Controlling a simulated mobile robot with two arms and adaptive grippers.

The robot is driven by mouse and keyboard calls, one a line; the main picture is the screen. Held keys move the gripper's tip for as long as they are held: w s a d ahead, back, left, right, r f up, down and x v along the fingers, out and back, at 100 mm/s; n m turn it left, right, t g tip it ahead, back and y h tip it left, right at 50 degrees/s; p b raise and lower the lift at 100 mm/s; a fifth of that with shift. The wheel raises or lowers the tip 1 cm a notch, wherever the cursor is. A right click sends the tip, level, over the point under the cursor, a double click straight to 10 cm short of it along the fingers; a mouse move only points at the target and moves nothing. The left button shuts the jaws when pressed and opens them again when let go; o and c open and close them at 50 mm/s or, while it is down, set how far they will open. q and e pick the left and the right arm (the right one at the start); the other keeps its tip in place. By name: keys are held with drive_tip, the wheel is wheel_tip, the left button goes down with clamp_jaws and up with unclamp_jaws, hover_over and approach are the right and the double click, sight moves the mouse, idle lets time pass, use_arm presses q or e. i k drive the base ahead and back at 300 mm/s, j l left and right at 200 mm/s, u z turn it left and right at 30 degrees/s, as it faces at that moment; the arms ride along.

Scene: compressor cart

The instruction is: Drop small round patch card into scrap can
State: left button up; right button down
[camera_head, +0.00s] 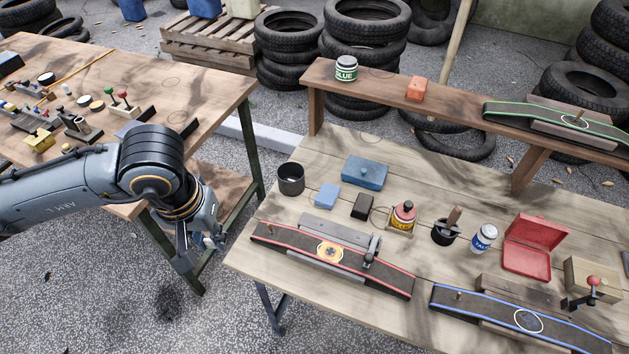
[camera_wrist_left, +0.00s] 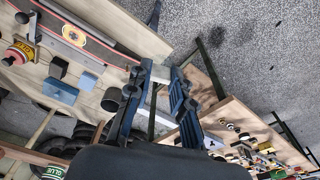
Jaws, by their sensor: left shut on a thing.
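My left gripper (camera_head: 207,245) hangs over the gap between the two tables, left of the near workbench's edge. In the left wrist view its fingers (camera_wrist_left: 162,72) are closed in on a small pale piece, seen nearly edge-on; it appears to be the small round patch card, but its round shape cannot be made out. The dark grey open can (camera_head: 291,179), which looks like the scrap can, stands upright at the left end of the workbench (camera_head: 262,222). It is up and to the right of my gripper, clear of it. My right gripper is not in view.
A red-edged rubber strip (camera_head: 392,282) with an orange round patch lies near the bench's front edge. A light blue block (camera_head: 327,195), blue box (camera_head: 366,172) and black block (camera_head: 362,207) stand near the can. Another table (camera_head: 200,88) with small tools is at left.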

sight(297, 190)
drive_tip(key=i+j+z, duration=0.1)
drive_tip(key=z, duration=0.3)
drive_tip(key=j+z, duration=0.5)
drive_tip(key=z, duration=0.35)
drive_tip(key=j+z, duration=0.25)
drive_tip(key=z, duration=0.15)
drive_tip(key=k+j+z, duration=0.1)
drive_tip(key=j, duration=0.35)
drive_tip(key=k+j+z, duration=0.1)
drive_tip(key=j, duration=0.35)
drive_tip(key=k+j+z, duration=0.1)
drive_tip(key=j, duration=0.35)
